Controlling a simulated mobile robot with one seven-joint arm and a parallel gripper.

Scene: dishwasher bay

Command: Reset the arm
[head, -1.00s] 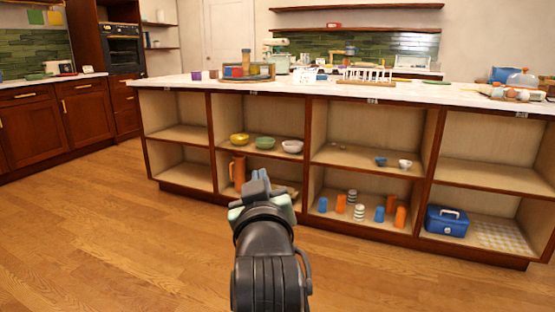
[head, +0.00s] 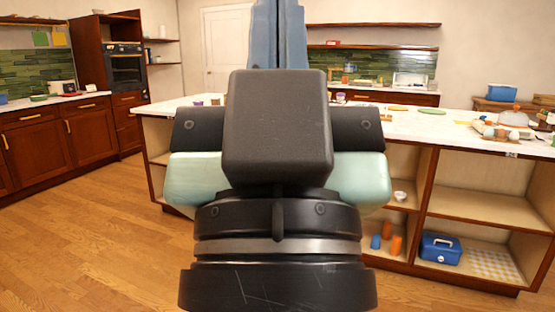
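My gripper (head: 279,32) is raised close in front of the head camera, pointing up. Its two blue fingers stand side by side with no clear gap, so it looks shut. I see nothing between them, but the tips run out of the top of the picture. The black and pale green hand hides the middle of the island. No separate task object is in view.
The island's white counter (head: 437,124) runs behind my gripper. Its open shelves hold a blue box (head: 440,248), orange cups (head: 396,245) and a small white bowl (head: 400,196). Wooden cabinets (head: 95,133) and an oven (head: 124,66) stand at left. The floor (head: 95,225) at left is clear.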

